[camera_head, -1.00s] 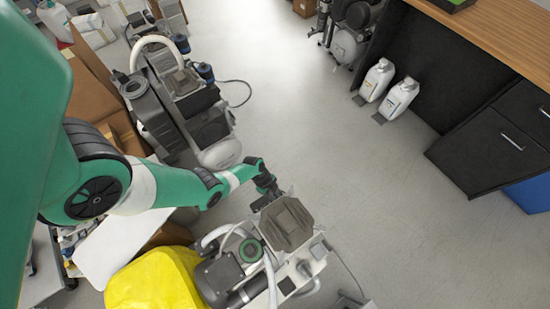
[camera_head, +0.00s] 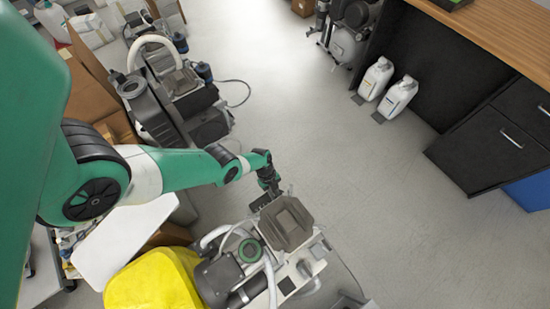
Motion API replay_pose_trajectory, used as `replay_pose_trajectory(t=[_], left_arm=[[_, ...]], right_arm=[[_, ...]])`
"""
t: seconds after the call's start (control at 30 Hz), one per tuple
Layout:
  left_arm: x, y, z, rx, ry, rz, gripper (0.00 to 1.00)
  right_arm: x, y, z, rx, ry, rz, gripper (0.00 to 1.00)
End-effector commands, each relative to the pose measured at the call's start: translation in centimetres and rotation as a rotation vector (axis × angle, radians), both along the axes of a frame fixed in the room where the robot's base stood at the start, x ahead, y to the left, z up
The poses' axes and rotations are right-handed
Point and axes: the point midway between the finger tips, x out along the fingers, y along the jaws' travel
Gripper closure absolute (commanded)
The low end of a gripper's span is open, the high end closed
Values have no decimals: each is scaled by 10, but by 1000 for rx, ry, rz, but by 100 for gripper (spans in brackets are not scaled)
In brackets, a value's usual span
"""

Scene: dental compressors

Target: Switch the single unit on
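A compressor (camera_head: 222,280) with a grey motor, white hoses and a brown-grey square top (camera_head: 287,223) stands at the bottom centre. I cannot tell for sure that it is the single unit, and its switch cannot be made out. My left arm reaches in from the left. My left gripper (camera_head: 268,194) is small and dark and points down at the far edge of the square top. I cannot tell whether it touches the unit, or whether its fingers are open or shut. My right gripper is not in view.
A larger compressor (camera_head: 157,107) stands at upper left, and another (camera_head: 347,42) at the top right. Two white jugs (camera_head: 397,97) stand by a black cabinet (camera_head: 490,145). A yellow cover (camera_head: 150,283) lies left of the near unit. The middle floor is clear.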

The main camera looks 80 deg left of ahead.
Motion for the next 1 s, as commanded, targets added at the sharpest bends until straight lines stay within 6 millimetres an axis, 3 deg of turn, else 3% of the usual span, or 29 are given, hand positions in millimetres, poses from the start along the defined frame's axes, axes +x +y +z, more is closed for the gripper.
replay_pose_trajectory(t=[0.17,0.2,0.37,0.73,1.0], left_arm=[[0,1,0,2,0,-1,100],[0,1,0,2,0,-1,80],[0,0,0,1,0,0,54],[-1,3,10,0,0,2,54],[-9,21,67,0,1,4,54]], right_arm=[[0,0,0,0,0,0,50],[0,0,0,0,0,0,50],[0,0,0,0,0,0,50],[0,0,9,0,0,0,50],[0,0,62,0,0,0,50]])
